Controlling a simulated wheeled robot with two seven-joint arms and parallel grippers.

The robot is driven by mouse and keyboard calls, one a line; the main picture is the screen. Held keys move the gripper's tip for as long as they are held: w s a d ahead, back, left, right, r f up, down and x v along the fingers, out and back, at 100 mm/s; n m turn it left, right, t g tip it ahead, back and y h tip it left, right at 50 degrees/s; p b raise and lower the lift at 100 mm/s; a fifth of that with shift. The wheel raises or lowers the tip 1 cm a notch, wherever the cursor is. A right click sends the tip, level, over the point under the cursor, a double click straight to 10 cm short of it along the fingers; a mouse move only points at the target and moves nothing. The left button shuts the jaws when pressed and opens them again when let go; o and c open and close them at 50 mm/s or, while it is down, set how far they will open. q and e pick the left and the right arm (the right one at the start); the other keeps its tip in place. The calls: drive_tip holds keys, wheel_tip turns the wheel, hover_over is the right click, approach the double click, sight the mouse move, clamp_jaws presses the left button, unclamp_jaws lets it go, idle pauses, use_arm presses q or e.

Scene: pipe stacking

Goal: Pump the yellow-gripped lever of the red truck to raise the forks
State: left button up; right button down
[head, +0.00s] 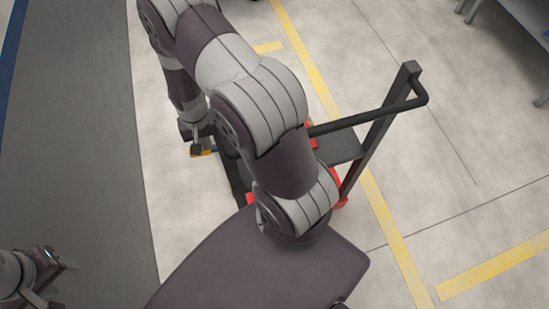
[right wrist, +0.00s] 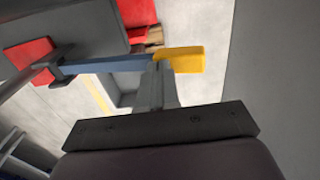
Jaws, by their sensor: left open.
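The red truck's low body (head: 340,201) shows in the head view, partly hidden behind my right arm. Its lever (right wrist: 115,64) is a blue-grey bar ending in a yellow grip (right wrist: 182,60) in the right wrist view. The yellow grip also shows small in the head view (head: 204,151). My right gripper (right wrist: 156,66) has its fingers together, with tips overlapping the lever beside the yellow grip. I cannot tell whether they touch it. The right gripper is at the lever in the head view too (head: 198,146). My left gripper (head: 62,278) is open and empty at the lower left, far from the truck.
The truck's dark push handle (head: 385,112) rises on the right. A dark grey surface (head: 70,140) fills the left side. Yellow lines (head: 375,195) mark the pale floor, which is clear on the right. A table (head: 520,15) stands at the top right.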

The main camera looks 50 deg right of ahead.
wheel_tip(320, 180, down, 5)
drive_tip(key=b, duration=0.3)
drive_tip(key=shift+f, duration=0.15)
use_arm(q)
wheel_tip(320, 180, up, 8)
drive_tip(key=p, duration=1.1)
drive_tip(key=shift+r+p, duration=0.15)
drive_tip(key=shift+p, duration=0.25)
use_arm(e)
wheel_tip(320, 180, up, 13)
drive_tip(key=shift+f, duration=0.15)
use_arm(q)
wheel_tip(320, 180, down, 9)
drive_tip(key=b, duration=0.9)
use_arm(e)
wheel_tip(320, 180, down, 13)
drive_tip(key=shift+s+r, duration=0.1)
drive_tip(key=shift+r, duration=0.15)
use_arm(q)
wheel_tip(320, 180, up, 12)
drive_tip(key=p, duration=1.1)
drive_tip(key=shift+f, duration=0.25)
use_arm(e)
wheel_tip(320, 180, up, 13)
drive_tip(key=shift+f, duration=0.2)
